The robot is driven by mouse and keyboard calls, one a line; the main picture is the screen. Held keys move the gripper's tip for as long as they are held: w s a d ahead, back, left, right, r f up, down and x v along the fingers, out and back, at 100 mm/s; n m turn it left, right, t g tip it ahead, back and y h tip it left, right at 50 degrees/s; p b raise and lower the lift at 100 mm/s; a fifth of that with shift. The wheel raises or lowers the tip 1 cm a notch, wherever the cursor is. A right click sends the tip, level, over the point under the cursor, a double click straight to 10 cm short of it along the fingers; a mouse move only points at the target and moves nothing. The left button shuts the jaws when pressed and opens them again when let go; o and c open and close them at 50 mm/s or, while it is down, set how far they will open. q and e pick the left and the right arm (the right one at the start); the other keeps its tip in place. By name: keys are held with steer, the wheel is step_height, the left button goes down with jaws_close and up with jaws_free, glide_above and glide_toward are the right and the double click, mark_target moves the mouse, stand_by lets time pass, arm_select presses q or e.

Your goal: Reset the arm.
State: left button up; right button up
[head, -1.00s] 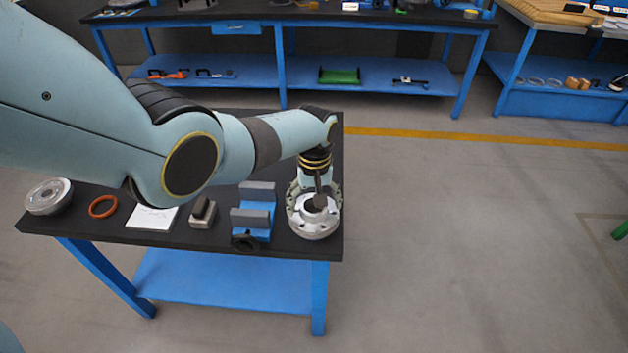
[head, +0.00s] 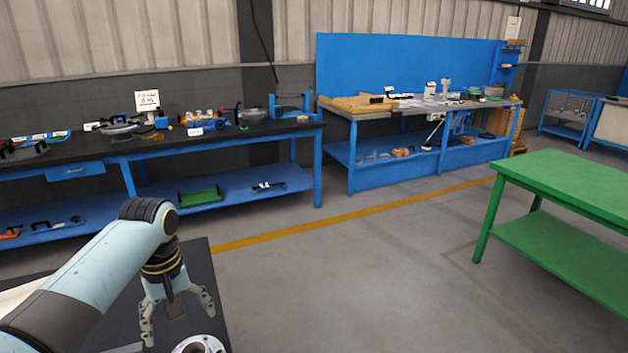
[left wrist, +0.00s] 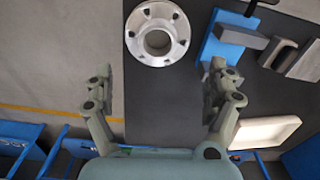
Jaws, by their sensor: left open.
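My left gripper (head: 177,322) is open and empty above the dark bench top at the lower left of the head view. In the left wrist view its two fingers (left wrist: 165,92) stand wide apart with bare bench top between them. The silver flanged shell (left wrist: 157,34) lies on the bench beyond the fingertips, apart from them, its round bore facing up. In the head view only part of the shell (head: 203,346) shows at the bottom edge. My right gripper is in neither view.
A blue vise (left wrist: 230,38) and a grey block (left wrist: 283,54) lie beside the shell. A white tray or card (left wrist: 266,130) is nearer. A black-topped bench (head: 200,146) with tools, a blue-backed workbench (head: 430,150) and a green table (head: 565,185) stand farther off. Open floor lies between.

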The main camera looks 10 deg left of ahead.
arm_select(q)
steer(key=s+d+r+m+t, duration=0.1)
steer(key=s+r+m, duration=0.2)
steer(key=s, duration=0.5)
steer(key=s+d+r+m+t+y, duration=0.1)
steer(key=s+r+m, duration=0.25)
steer(key=s, duration=0.55)
steer(key=s+d+r+m+t, duration=0.15)
steer(key=s+r, duration=0.25)
steer(key=s, duration=0.4)
step_height(320, 180, down, 35)
steer(key=s+a+g+b, duration=0.1)
steer(key=a+b, duration=0.2)
steer(key=b, duration=0.8)
steer(key=s+f+b, duration=0.4)
steer(key=s+f, duration=0.6)
steer(key=f, duration=0.4)
steer(key=s+f+g+b, duration=0.1)
steer(key=s+f+b, duration=0.4)
steer(key=s+f, duration=0.4)
step_height(320, 180, down, 5)
steer(key=shift+s+a+r+b, duration=0.15)
steer(key=shift+s+a+b, duration=0.15)
steer(key=shift+s+a, duration=0.15)
steer(key=shift+w+g, duration=0.1)
steer(key=shift+g, duration=0.25)
